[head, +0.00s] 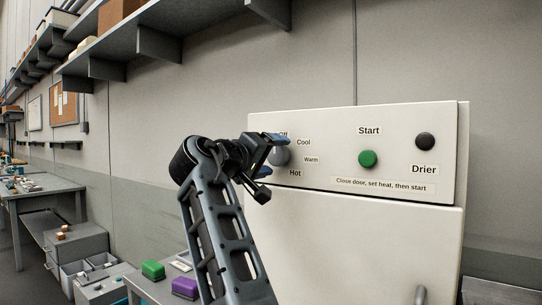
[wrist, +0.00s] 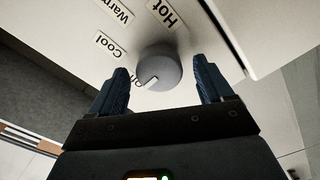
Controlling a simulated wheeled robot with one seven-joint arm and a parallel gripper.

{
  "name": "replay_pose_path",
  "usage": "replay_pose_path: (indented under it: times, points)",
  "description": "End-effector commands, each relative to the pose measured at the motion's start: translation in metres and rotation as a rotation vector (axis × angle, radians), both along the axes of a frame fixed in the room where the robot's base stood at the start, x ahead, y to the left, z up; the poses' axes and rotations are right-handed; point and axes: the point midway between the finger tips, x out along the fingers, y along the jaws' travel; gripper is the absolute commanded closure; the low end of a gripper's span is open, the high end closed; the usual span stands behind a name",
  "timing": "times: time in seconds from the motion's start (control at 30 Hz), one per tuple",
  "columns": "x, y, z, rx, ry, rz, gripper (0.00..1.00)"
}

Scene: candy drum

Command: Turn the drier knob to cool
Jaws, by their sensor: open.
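The grey drier knob (head: 281,157) sits on the left of the white drier's control panel (head: 330,120), amid the labels Off, Cool, Warm and Hot. In the wrist view the knob (wrist: 163,66) has a white pointer mark aimed towards the partly hidden Off label (wrist: 139,81). The Cool label (wrist: 110,47) is clear to its upper left. My gripper (head: 276,156) is open at the panel, its blue fingers above and below the knob. In the wrist view my gripper (wrist: 160,66) has a finger on each side, with visible gaps to the knob.
A green Start button (head: 368,159) and a dark round Drier part (head: 425,141) are right of the knob. The drier door (head: 350,240) is below the panel. Green (head: 153,269) and purple (head: 185,288) blocks sit on a low surface left of the drier. Shelves (head: 165,45) hang above left.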

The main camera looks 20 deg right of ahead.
Motion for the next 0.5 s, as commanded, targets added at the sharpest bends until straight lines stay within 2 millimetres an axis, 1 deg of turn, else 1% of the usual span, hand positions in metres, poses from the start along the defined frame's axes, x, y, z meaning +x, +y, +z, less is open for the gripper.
replay_pose_path:
  times: [0.03, 0.07, 0.5]
  points:
    - [-0.0001, 0.0, -0.0001, 0.0, 0.0, 0.0, 0.21]
    - [-0.0001, 0.0001, 0.0, 0.0, 0.0, 0.0, 0.24]
    - [-0.0001, 0.0001, -0.0001, 0.0, 0.0, 0.0, 0.66]
